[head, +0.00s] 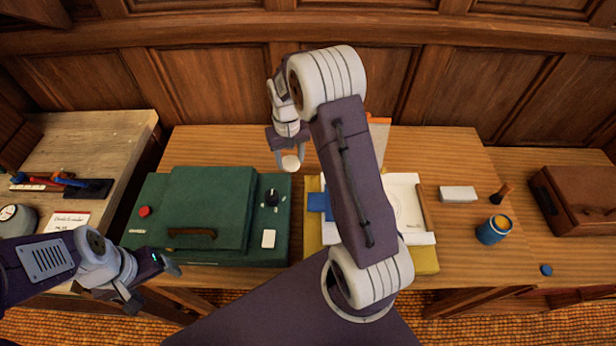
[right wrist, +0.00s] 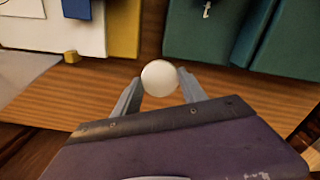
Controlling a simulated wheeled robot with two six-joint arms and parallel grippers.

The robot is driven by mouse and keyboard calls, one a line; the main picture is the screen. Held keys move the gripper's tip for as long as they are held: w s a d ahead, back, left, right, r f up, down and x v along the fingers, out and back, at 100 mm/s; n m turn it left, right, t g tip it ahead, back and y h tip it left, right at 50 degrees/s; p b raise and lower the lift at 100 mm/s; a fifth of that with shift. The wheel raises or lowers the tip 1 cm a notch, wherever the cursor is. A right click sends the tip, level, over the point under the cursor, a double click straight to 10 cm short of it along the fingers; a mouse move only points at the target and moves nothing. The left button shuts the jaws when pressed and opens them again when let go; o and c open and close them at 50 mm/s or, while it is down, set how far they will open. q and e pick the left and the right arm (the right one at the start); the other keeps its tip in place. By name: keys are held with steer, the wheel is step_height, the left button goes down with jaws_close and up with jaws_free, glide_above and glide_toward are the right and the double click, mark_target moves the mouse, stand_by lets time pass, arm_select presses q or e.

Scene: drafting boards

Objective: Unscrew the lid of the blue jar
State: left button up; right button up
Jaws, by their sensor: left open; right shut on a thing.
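A small round blue piece (head: 546,270), like a lid, lies apart near the front edge. My right gripper (head: 290,158) is shut on a white round object (head: 291,163), held far left of the jar; the object (right wrist: 160,77) also shows between the fingers in the right wrist view. My left gripper (head: 154,284) is open and empty at the front left, in front of the green case.
A green case (head: 210,185) covers the left of the table. A yellow board with white sheets (head: 425,258) lies in the middle, partly behind my right arm. A white block (head: 458,194), a small brown-handled item (head: 502,193) and a brown case (head: 578,195) are near the jar.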

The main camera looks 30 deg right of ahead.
mark_target(289, 159)
steer(key=f, duration=0.1)
steer(key=w+f, duration=0.1)
steer(key=f, duration=0.1)
steer(key=shift+w+d+f, duration=0.1)
steer(key=shift+w+f, duration=0.05)
steer(key=shift+f, duration=0.05)
steer(key=f, duration=0.1)
steer(key=s+f, duration=0.1)
steer(key=f, duration=0.1)
steer(key=shift+w+f, duration=0.25)
steer(key=shift+w, duration=0.1)
steer(key=shift+f, duration=0.1)
steer(key=o, duration=1.5)
steer(key=shift+s, duration=0.1)
steer(key=shift+o, duration=0.2)
